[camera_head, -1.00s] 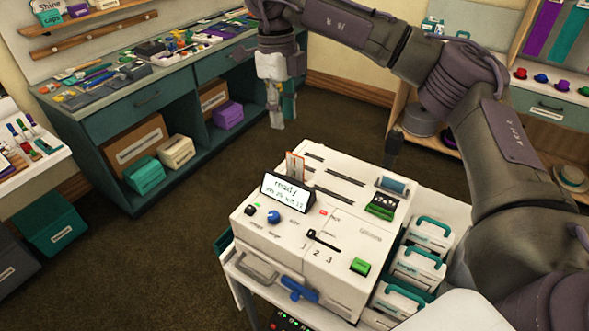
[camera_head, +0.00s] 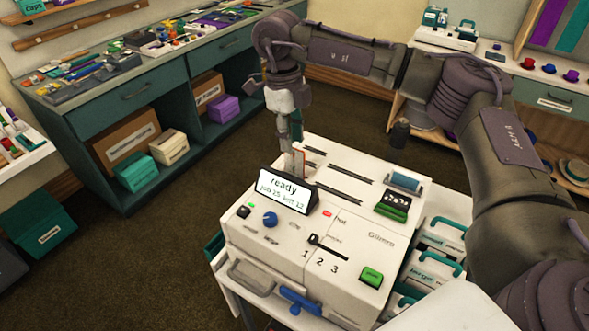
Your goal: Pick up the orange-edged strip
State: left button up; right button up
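The orange-edged strip (camera_head: 298,163) is a small, thin upright piece at the back left of the white machine (camera_head: 345,255). It rises from the machine's top just behind the display and looks pale with an orange edge. My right gripper (camera_head: 291,143) points down at the strip's upper end, very close to it in the picture. Its two fingers look slightly apart, with nothing seen between them. I cannot tell whether the fingers touch the strip or are behind it. The strip's lower end is hidden by the display. My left gripper is not in view.
Dark slots (camera_head: 345,194) run across the machine's top. Labelled boxes (camera_head: 432,262) with teal handles sit to its right. A cluttered teal workbench (camera_head: 130,90) is at the left, with open floor between.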

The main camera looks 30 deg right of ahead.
aim_at(296, 163)
jog(key=f+p, duration=0.1)
jog(key=f, duration=0.1)
jog(key=f+p, duration=0.1)
jog(key=f, duration=0.1)
jog(key=s+f+p, duration=0.1)
jog(key=f, duration=0.1)
jog(key=shift+d+f, duration=0.2)
jog(key=shift+f, duration=0.35)
grip_shut()
